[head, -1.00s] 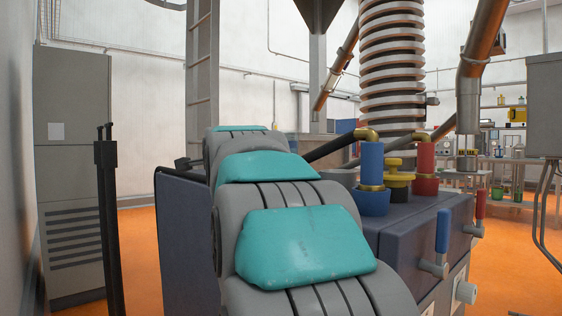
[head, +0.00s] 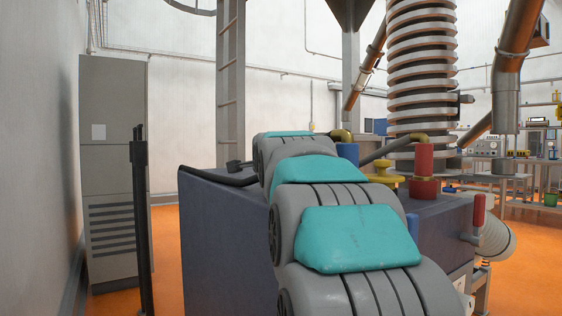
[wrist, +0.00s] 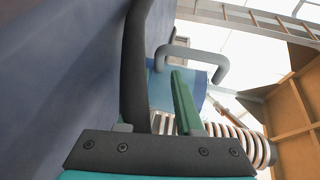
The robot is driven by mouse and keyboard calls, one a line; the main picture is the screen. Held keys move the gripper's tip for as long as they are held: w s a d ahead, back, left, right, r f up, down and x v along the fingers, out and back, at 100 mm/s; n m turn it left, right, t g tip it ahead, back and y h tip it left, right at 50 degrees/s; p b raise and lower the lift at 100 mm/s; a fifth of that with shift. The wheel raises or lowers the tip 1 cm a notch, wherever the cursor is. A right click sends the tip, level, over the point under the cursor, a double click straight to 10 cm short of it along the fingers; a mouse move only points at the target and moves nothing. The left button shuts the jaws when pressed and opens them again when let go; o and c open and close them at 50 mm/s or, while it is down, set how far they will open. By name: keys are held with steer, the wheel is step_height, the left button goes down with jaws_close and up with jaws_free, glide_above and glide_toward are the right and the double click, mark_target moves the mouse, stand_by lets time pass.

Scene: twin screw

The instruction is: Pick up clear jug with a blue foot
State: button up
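I cannot make out a clear jug with a blue foot for certain in either view. In the wrist view, a blue, partly see-through shape (wrist: 207,84) lies beyond the fingers, with a grey bent bar (wrist: 190,53) beside it; I cannot tell what they belong to. In the head view my grey and teal arm hides the gripper.
A blue-purple machine cabinet (head: 225,230) stands right in front, with a red cylinder (head: 424,165) and a yellow knob (head: 382,172) on top. A ribbed column (head: 420,75) rises behind. A grey cabinet (head: 112,170) stands left. A bench (head: 500,165) stands far right. Orange floor shows at both sides.

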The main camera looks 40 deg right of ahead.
steer(key=shift+p+x, duration=0.45)
steer(key=shift+x, duration=2.3)
steer(key=shift+s+d, duration=0.1)
jaws_close()
